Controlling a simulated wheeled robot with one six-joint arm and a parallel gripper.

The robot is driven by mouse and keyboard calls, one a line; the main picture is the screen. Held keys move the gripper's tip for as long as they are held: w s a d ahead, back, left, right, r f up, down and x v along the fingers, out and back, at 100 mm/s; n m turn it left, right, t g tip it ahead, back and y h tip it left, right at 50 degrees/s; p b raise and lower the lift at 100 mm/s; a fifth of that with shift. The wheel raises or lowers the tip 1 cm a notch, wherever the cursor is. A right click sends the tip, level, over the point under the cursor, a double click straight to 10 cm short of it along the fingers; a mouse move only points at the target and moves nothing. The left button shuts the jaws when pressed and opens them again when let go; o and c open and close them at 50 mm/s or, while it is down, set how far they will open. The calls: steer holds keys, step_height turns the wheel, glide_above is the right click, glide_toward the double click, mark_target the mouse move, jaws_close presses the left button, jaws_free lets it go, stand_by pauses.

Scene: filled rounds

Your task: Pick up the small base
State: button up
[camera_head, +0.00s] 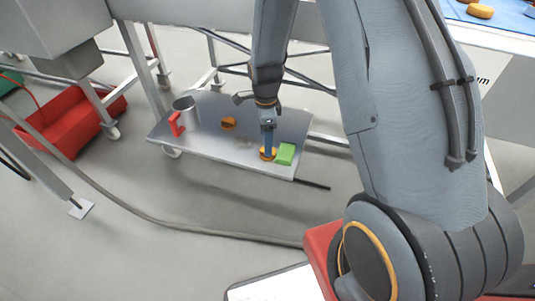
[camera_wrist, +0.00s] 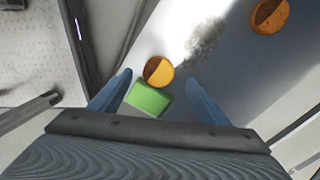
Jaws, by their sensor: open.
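A small orange round base (camera_head: 264,156) with a dark half lies on the low grey table, partly hidden behind my gripper. It also shows in the wrist view (camera_wrist: 158,71). My gripper (camera_head: 268,147) points down at it with blue fingers. In the wrist view the open fingers (camera_wrist: 158,78) stand to the left and right of this base, with nothing held. I cannot tell whether the fingertips are down at its height. A second, similar orange round (camera_head: 228,123) lies farther left on the table and at the wrist view's upper right (camera_wrist: 269,15).
A green block (camera_head: 286,153) lies close beside the near base; it also shows in the wrist view (camera_wrist: 150,98). A metal mug (camera_head: 186,112) with a red handle stands at the table's left end. A red bin (camera_head: 75,122) stands left.

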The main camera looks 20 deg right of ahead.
step_height(320, 180, down, 5)
steer(key=shift+s+d+f+b, duration=0.1)
steer(key=shift+d+f+b, duration=0.1)
steer(key=shift+b, duration=0.35)
steer(key=shift+r, duration=0.1)
steer(key=c, duration=0.9)
